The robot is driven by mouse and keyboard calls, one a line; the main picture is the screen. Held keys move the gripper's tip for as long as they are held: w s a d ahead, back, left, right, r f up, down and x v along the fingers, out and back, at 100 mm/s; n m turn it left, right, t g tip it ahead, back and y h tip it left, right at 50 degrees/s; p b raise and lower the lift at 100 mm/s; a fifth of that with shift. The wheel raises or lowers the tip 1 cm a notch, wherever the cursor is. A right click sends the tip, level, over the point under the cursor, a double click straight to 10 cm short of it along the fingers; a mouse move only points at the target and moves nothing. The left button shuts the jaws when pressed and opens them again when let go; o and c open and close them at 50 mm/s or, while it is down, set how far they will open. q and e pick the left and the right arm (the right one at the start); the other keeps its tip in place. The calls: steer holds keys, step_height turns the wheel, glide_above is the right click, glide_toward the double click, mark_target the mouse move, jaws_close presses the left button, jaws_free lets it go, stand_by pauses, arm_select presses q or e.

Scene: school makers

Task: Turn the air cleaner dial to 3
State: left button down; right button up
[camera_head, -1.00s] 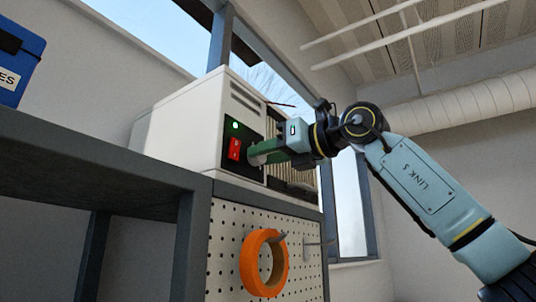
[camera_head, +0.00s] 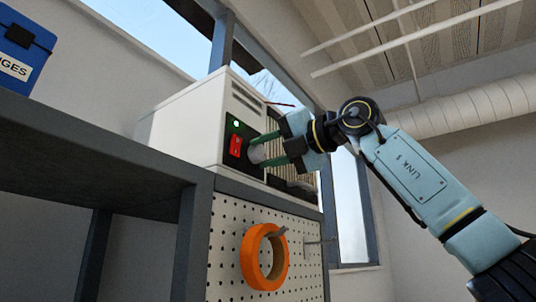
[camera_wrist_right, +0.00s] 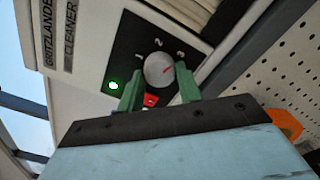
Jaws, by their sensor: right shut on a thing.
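The white air cleaner (camera_head: 190,125) stands on top of a pegboard-sided cabinet. Its black panel carries a lit green light (camera_head: 236,124), a red switch (camera_head: 235,146) and a grey round dial (camera_head: 257,154). The fingers also show in the right wrist view (camera_wrist_right: 159,88). My left gripper is out of view.
A dark grey shelf (camera_head: 90,150) fills the left, with a blue labelled box (camera_head: 22,50) on it. An orange tape ring (camera_head: 264,258) hangs on the pegboard (camera_head: 225,225) below the air cleaner. A window is behind. The space to the right is open.

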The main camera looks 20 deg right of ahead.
steer(key=shift+m, duration=1.1)
steer(key=o, duration=1)
steer(key=shift+b, duration=0.3)
steer(key=shift+s+d, duration=0.2)
steer(key=shift+s, duration=0.1)
steer(key=b+v, duration=0.4)
steer(key=v, duration=0.8)
steer(key=shift+s+d, duration=0.25)
steer(key=shift+s, duration=0.05)
